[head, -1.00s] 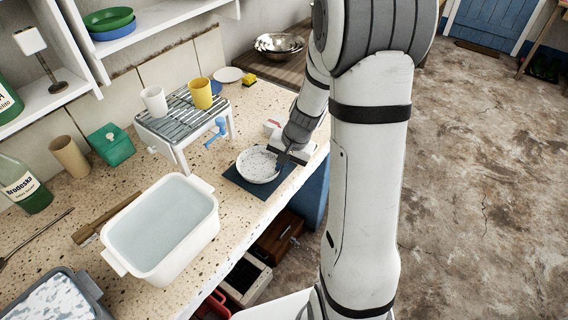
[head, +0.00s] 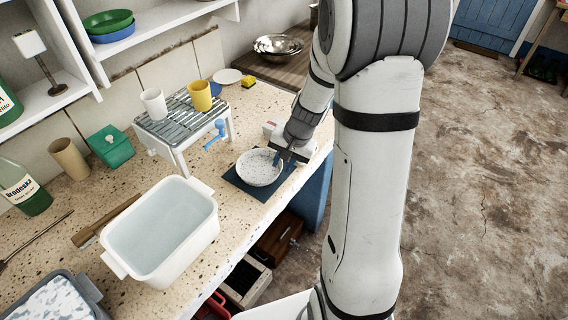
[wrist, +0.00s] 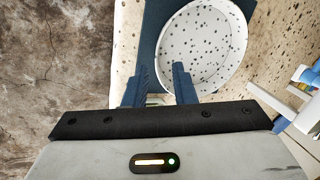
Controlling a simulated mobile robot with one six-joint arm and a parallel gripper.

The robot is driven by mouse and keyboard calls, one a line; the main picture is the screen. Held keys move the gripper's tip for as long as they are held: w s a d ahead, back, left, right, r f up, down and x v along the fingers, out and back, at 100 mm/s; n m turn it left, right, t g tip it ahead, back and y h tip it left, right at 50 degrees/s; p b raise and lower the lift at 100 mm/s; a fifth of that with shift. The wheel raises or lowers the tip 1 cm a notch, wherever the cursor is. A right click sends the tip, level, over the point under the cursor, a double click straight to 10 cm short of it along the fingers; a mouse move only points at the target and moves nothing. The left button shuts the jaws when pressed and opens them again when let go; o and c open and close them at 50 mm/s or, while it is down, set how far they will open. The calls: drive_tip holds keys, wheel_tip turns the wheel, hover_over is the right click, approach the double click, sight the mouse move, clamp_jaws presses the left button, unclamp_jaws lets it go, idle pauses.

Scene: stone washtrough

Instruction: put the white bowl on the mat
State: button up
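The white speckled bowl (head: 259,168) sits upright on the dark blue mat (head: 238,187) near the counter's front edge. In the wrist view the bowl (wrist: 203,45) lies over the mat (wrist: 152,30), with part of its rim beyond the mat's edge in the picture. My gripper (head: 288,158) is at the bowl's right side in the head view. In the wrist view my gripper (wrist: 162,80) has its two blue fingers apart, one over the bowl's inside and one outside, with the rim between them. A gap shows around the rim.
A white basin of water (head: 160,232) stands to the left on the counter. A drying rack (head: 182,118) with a white cup (head: 154,103) and a yellow cup (head: 200,95) stands behind the bowl. A blue tap-like handle (head: 217,132) is near the rack.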

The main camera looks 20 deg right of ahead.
drive_tip(key=v, duration=1)
drive_tip(key=s+a+r+n+h, duration=0.1)
drive_tip(key=s+a+r+n, duration=0.2)
drive_tip(key=s, duration=0.5)
drive_tip(key=s+a+r+n+h, duration=0.2)
drive_tip(key=s+a+r+n, duration=0.1)
drive_tip(key=s, duration=0.5)
drive_tip(key=shift+s+a+n+p, duration=0.25)
drive_tip(key=shift+a+n+p, duration=0.1)
drive_tip(key=shift+n, duration=0.25)
drive_tip(key=shift+d+r, duration=0.2)
drive_tip(key=shift+d, duration=0.05)
